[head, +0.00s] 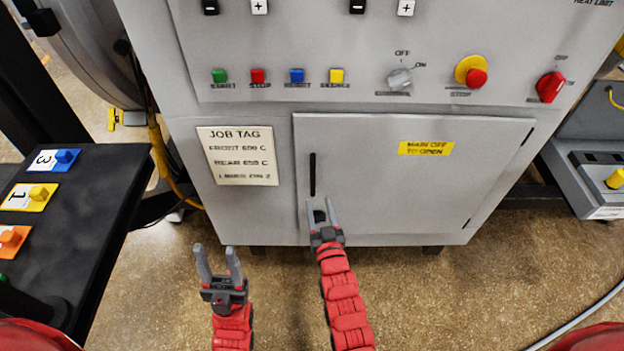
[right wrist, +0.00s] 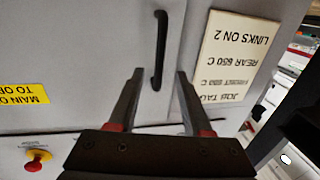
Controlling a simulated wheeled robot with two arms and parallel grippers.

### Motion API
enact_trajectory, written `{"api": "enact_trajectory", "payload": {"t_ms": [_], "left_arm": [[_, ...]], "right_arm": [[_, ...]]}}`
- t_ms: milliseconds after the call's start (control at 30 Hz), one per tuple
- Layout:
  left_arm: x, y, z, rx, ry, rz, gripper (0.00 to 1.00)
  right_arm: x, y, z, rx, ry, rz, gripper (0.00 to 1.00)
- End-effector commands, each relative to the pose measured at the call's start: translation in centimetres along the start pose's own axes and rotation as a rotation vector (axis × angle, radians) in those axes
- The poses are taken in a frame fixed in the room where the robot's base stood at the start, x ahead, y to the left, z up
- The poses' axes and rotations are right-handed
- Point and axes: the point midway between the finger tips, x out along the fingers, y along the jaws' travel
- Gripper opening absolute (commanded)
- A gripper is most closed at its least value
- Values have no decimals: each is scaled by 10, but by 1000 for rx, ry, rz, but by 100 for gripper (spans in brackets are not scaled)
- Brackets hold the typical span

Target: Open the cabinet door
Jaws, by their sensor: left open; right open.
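The grey cabinet door (head: 420,190) is closed, set low in the front of the furnace cabinet. Its black vertical bar handle (head: 312,175) is near the door's left edge. My right gripper (head: 320,207) is open and empty just in front of the handle's lower end. In the right wrist view the handle (right wrist: 160,50) stands upright beyond and between the two open fingers (right wrist: 158,80); I see no contact. My left gripper (head: 218,258) is open and empty, lower and to the left, in front of the cabinet's lower left part.
A job tag (head: 238,156) is left of the door, and a yellow "MAIN OFF TO OPEN" label (head: 426,148) is on it. Above are a grey rotary switch (head: 399,78), a red-yellow button (head: 473,73) and a red knob (head: 550,87). A black table (head: 100,190) stands at left.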

Motion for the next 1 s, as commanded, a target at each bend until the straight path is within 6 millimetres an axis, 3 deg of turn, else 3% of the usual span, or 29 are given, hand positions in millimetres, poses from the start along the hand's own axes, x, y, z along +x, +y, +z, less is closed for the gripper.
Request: {"api": "enact_trajectory", "payload": {"t_ms": [300,500,933,1000], "left_arm": [[12,-1,-2,0,0,0,50],[13,-1,-2,0,0,0,50],[14,-1,-2,0,0,0,50],[14,-1,-2,0,0,0,50]], "right_arm": [[61,1,-3,2,2,1,50],[82,1,-1,1,0,2,50],[89,0,0,0,-1,0,50],[89,0,0,0,-1,0,39]]}}
